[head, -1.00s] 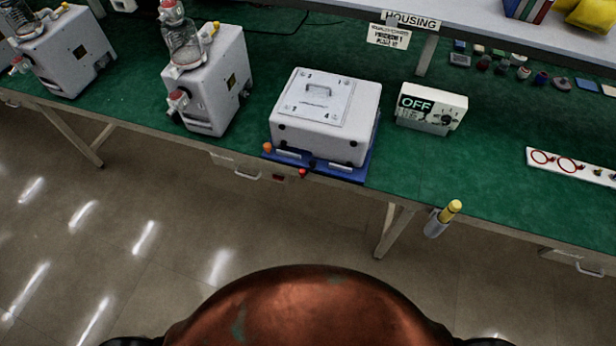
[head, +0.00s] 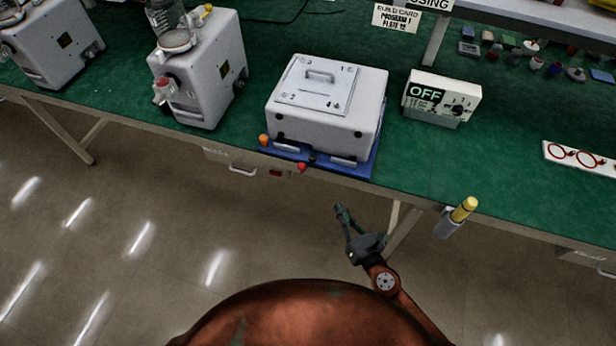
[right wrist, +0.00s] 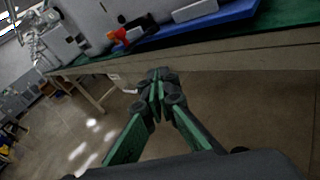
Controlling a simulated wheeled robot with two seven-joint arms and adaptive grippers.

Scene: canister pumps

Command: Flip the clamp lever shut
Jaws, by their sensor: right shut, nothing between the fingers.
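The blue fixture plate (head: 362,168) lies at the table's front edge with a white pump housing (head: 325,110) on it. A red-tipped clamp lever (head: 302,167) is at the plate's front edge; in the right wrist view the red lever (right wrist: 118,34) shows at the top, beside a black part. An orange knob (head: 263,139) is at the plate's left corner. My right gripper (head: 340,208) is shut and empty, in front of and below the table edge, to the right of the lever and apart from it. It also shows in the right wrist view (right wrist: 157,75). My left gripper is out of view.
A white box reading OFF (head: 440,98) stands right of the housing. Canister pumps (head: 200,75) stand to the left. A yellow-capped holder (head: 458,215) is on the table's front edge. The green table (head: 510,170) has clear room at right.

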